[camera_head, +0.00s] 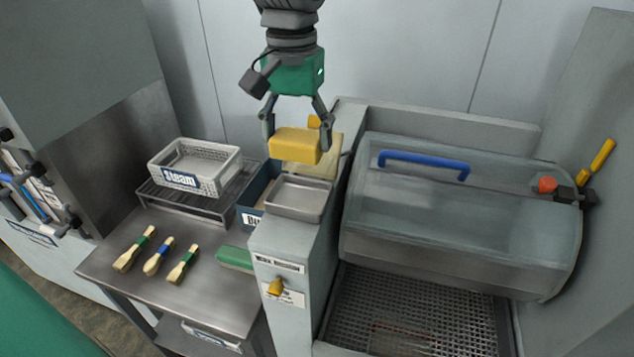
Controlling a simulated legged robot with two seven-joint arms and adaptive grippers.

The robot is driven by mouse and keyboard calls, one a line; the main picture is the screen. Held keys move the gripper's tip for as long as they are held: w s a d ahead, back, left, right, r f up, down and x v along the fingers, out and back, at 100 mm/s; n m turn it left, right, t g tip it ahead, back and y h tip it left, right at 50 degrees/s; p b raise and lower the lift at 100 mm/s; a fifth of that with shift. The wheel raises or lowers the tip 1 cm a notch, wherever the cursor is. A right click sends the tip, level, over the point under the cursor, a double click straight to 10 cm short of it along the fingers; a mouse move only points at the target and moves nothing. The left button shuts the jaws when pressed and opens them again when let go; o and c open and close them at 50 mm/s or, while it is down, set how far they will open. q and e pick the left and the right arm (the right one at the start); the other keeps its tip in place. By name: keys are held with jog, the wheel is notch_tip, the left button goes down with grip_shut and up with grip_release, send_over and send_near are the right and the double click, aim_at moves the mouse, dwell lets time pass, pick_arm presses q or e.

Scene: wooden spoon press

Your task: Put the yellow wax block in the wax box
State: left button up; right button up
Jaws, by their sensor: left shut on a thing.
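The yellow wax block (295,146) is between the fingers of my left gripper (296,138), which is shut on it. The gripper hangs down from the top of the view and holds the block above and behind a shallow metal tray (298,196). This tray sits on top of a narrow grey housing whose front label (278,262) is hard to read but seems to begin with "Wax". A cream panel (328,158) stands behind the tray, partly hidden by the block. My right gripper is not in view.
A blue bin (250,196) stands left of the housing. A grey "Steam" basket (195,165) sits on a rack. A clear-covered machine with a blue handle (423,163) fills the right.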

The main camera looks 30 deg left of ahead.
pick_arm(q)
send_over(300, 200)
jog(key=f, duration=0.5)
jog(key=shift+s+f, duration=0.3)
jog(key=shift+f, duration=0.05)
jog(key=f, duration=0.2)
jog(key=f+p, duration=0.1)
jog(key=f, duration=0.1)
jog(key=shift+w, duration=0.35)
jog(key=shift+s, duration=0.1)
jog(key=shift+s+f, duration=0.1)
jog(key=o, duration=1.1)
jog(key=shift+d, duration=0.1)
jog(key=shift+c, duration=0.2)
jog(key=shift+o, duration=0.8)
jog(key=shift+f, duration=0.1)
notch_tip(300, 200, up, 12)
jog(key=shift+r+b, duration=0.2)
jog(key=shift+b, duration=0.45)
